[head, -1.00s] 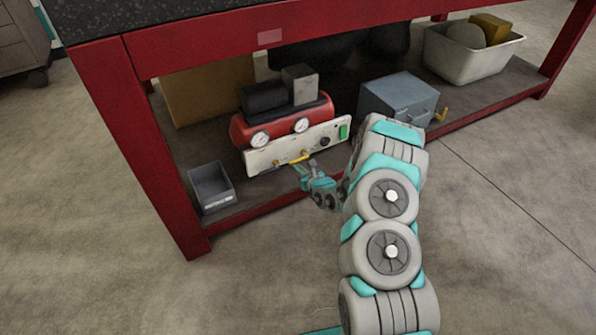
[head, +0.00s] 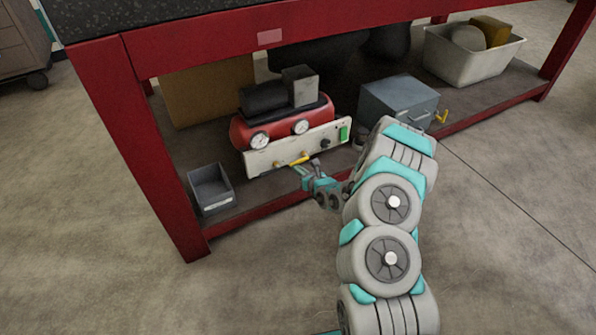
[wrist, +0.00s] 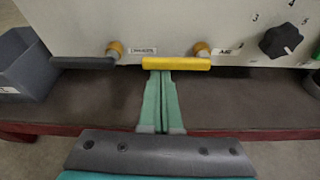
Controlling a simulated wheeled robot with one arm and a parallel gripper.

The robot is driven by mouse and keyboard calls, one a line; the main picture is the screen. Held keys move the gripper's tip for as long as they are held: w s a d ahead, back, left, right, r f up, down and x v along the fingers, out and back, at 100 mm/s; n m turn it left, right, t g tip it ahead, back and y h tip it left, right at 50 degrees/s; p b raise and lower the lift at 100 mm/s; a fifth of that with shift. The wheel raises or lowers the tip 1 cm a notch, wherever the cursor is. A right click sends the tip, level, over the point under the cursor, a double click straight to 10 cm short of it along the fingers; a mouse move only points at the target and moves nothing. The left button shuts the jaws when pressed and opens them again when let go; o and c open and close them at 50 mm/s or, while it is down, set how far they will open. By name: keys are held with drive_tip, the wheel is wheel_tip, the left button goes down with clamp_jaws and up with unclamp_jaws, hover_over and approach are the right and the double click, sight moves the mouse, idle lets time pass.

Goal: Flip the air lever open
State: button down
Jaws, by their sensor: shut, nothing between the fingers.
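The yellow lever (wrist: 176,63) lies level across the pale control panel (wrist: 170,20) of the red compressor (head: 283,122). It reaches left from a brass fitting (wrist: 201,48), beside a label that seems to read AIR. In the head view the lever (head: 300,160) shows on the panel's lower part. My gripper (wrist: 160,73) is shut and empty, its teal fingertips at the lever's lower edge, left of its middle. I cannot tell whether they touch it. My gripper (head: 304,171) also shows just below the lever in the head view.
A dark lever (wrist: 82,62) with its own brass fitting sits to the left, and a black knob (wrist: 281,40) to the right. A grey bin (head: 211,187) stands left of the compressor and a grey metal box (head: 398,100) right. The red bench frame (head: 150,150) encloses the shelf.

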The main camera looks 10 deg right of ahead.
sight(305, 155)
drive_tip(key=shift+r+m+y+b, duration=0.1)
drive_tip(key=shift+m+y+b, duration=0.2)
drive_tip(key=shift+b, duration=0.15)
drive_tip(key=r+m+y+b, duration=0.1)
drive_tip(key=m+b, duration=0.1)
drive_tip(key=b, duration=0.1)
drive_tip(key=shift+d+r, duration=0.1)
drive_tip(key=d+r+m+y, duration=0.1)
drive_tip(key=m, duration=0.2)
drive_tip(key=r+m+y, duration=0.1)
drive_tip(key=r+m, duration=0.1)
drive_tip(key=m, duration=0.1)
drive_tip(key=w+d+r+m+y, duration=0.1)
drive_tip(key=m+y, duration=0.1)
drive_tip(key=shift+d+r+m, duration=0.2)
drive_tip(key=shift+d+m, duration=0.15)
drive_tip(key=shift+m, duration=0.05)
drive_tip(key=shift+b, duration=0.3)
drive_tip(key=shift+s+a, duration=0.1)
